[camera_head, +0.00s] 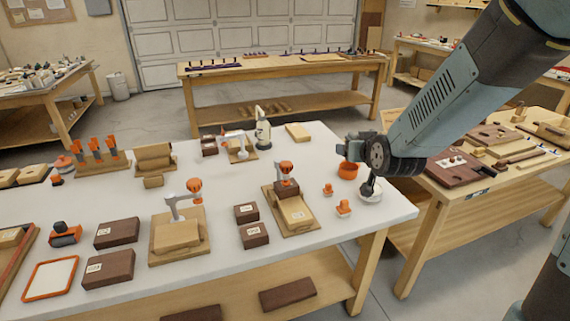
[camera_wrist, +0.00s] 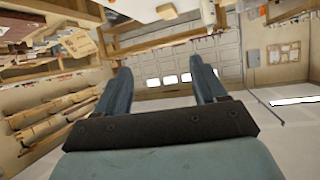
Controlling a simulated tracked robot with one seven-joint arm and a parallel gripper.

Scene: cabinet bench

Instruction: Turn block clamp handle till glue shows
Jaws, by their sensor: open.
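Several clamps stand on the white bench in the head view. One clamp (camera_head: 178,204) has a grey arm and an orange handle (camera_head: 194,185) above a tan block on a wooden base. A second clamp, with an orange handle (camera_head: 285,166), sits over a dark block (camera_head: 286,188) on a wooden board (camera_head: 296,213). A third grey clamp (camera_head: 236,139) stands farther back. No glue can be made out at the blocks. My gripper (camera_head: 347,149) is above the bench's right side, apart from the clamps. Its fingers are open and empty in the wrist view (camera_wrist: 161,70).
Small orange-topped pieces (camera_head: 344,207), loose dark blocks (camera_head: 109,267) and a bottle (camera_head: 263,130) stand on the bench. A wooden bench (camera_head: 470,205) with tools is at right.

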